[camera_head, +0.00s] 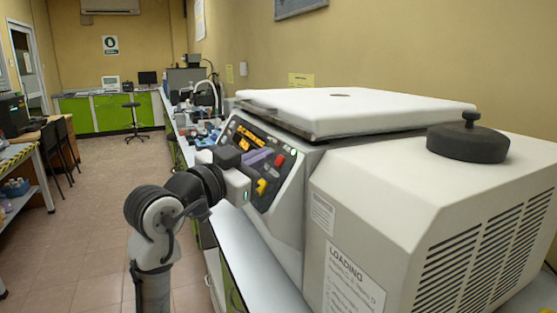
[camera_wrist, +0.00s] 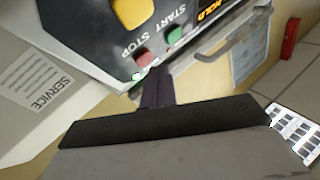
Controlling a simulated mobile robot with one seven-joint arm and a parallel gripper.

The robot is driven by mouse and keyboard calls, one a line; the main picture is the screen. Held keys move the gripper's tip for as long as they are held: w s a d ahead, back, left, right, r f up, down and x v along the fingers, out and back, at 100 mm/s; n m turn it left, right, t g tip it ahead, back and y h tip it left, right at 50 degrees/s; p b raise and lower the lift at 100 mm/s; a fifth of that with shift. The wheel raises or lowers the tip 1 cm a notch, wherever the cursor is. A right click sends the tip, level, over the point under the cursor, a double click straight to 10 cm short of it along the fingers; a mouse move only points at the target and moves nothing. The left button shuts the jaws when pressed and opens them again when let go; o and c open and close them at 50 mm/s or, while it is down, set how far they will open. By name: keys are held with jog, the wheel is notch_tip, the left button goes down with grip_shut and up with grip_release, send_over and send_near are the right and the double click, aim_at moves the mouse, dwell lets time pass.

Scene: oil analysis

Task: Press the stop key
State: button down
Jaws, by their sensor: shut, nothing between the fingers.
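The stop key is a red key (camera_wrist: 143,57) beside the word STOP on the dark control panel (camera_wrist: 90,35) in the wrist view. It also shows as a small red key (camera_head: 280,160) on the machine's front panel in the head view. My gripper (camera_wrist: 157,75) is shut and empty, its dark fingers pointing at the panel, with the tips right beside the red key. I cannot tell whether they touch it. In the head view my gripper (camera_head: 266,155) is in front of the panel and hides part of it.
A green key (camera_wrist: 174,35) beside START and a yellow knob (camera_wrist: 133,11) are close to the red key. A metal handle (camera_wrist: 215,45) sticks out nearby. The machine's white lid (camera_head: 350,108) is closed. Open floor (camera_head: 100,170) lies to the left.

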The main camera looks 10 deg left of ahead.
jog(key=s+a+r, duration=0.1)
jog(key=s+a+r+p, duration=0.1)
jog(key=a, duration=0.1)
jog(key=shift+s+a+r+p, duration=0.2)
jog(key=shift+a+r+p, duration=0.05)
jog(key=shift+r+p, duration=0.1)
dwell(0.7)
